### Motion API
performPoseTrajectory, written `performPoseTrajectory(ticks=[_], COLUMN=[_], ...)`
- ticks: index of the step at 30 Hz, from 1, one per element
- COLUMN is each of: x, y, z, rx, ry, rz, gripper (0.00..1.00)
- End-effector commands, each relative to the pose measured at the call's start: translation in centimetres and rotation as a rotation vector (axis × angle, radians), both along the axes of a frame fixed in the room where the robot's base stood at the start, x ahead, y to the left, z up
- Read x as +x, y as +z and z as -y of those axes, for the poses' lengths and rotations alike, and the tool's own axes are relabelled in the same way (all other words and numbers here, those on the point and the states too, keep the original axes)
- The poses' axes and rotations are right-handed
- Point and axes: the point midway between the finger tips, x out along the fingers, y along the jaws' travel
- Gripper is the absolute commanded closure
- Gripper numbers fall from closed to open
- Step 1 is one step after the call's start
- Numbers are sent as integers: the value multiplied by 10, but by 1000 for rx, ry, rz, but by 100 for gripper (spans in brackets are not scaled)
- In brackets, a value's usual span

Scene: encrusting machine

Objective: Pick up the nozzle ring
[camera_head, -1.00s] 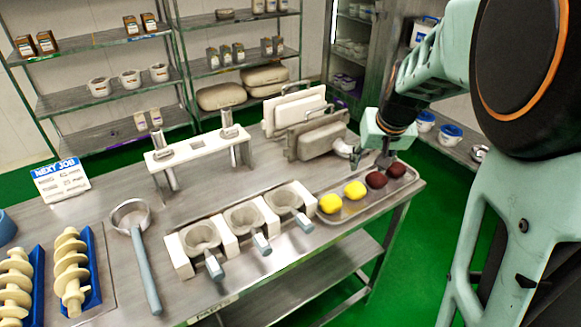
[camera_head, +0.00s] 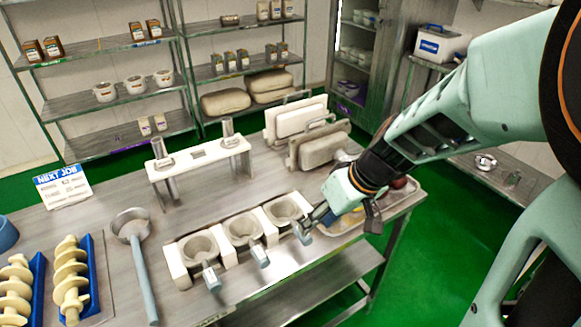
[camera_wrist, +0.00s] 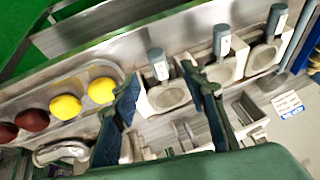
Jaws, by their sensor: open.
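Three grey ring-shaped cups with blue-grey handles sit in a white-walled rack on the steel table: a left cup (camera_head: 199,246), a middle cup (camera_head: 243,227) and a right cup (camera_head: 284,211). I cannot tell for sure which piece is the nozzle ring. My gripper (camera_head: 338,226) is open and empty beside the right cup. In the wrist view, my gripper (camera_wrist: 160,74) has its two dark blue fingers on either side of that cup (camera_wrist: 167,96) and its labelled handle (camera_wrist: 158,64), apparently above them. Contact cannot be seen.
The tray (camera_wrist: 48,128) with yellow and dark red balls adjoins the rack; my gripper partly hides it in the head view. A white stand (camera_head: 198,158), grey and white plates (camera_head: 322,146), a long-handled ring tool (camera_head: 134,226) and a job card (camera_head: 63,186) share the table.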

Motion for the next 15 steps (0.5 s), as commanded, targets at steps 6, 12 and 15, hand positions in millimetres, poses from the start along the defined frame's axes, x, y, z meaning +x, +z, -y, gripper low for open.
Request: performPoseTrajectory(ticks=[6, 12, 15], x=[7, 11, 15], y=[-31, -40, -48], z=[-12, -16, -19], rx=[-1, -1, -2], ry=[0, -1, -1], rz=[-4, -3, -5], gripper=[60, 60, 60])
